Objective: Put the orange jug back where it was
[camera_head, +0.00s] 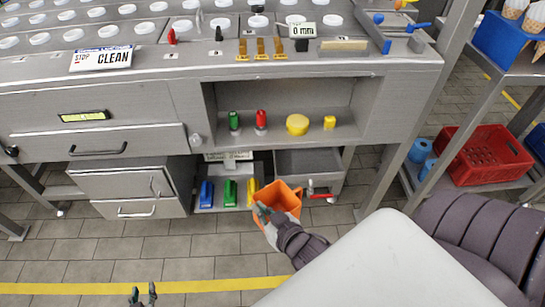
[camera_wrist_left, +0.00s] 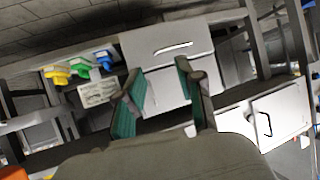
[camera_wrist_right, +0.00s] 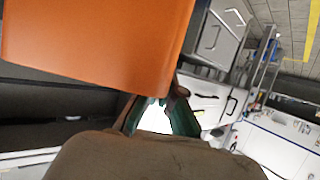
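The orange jug (camera_head: 287,195) is at the right part of the low shelf's front, in front of the metal bin. It fills the upper left of the right wrist view (camera_wrist_right: 95,45). My right gripper (camera_head: 262,212) is at the jug's near side and appears shut on it; the grasped part is hidden in the right wrist view. Blue (camera_head: 206,194), green (camera_head: 230,193) and yellow (camera_head: 252,192) jugs stand in a row on the low shelf (camera_head: 220,209). My left gripper (camera_head: 143,295) is low at the front, open and empty, with fingers apart in the left wrist view (camera_wrist_left: 160,85).
A metal bin (camera_head: 310,165) with a red-handled valve (camera_head: 320,195) is behind the jug. A drawer cabinet (camera_head: 125,185) stands left of the jugs. The shelf above holds green, red and yellow items. A red crate (camera_head: 485,155) is at right. The floor in front is clear.

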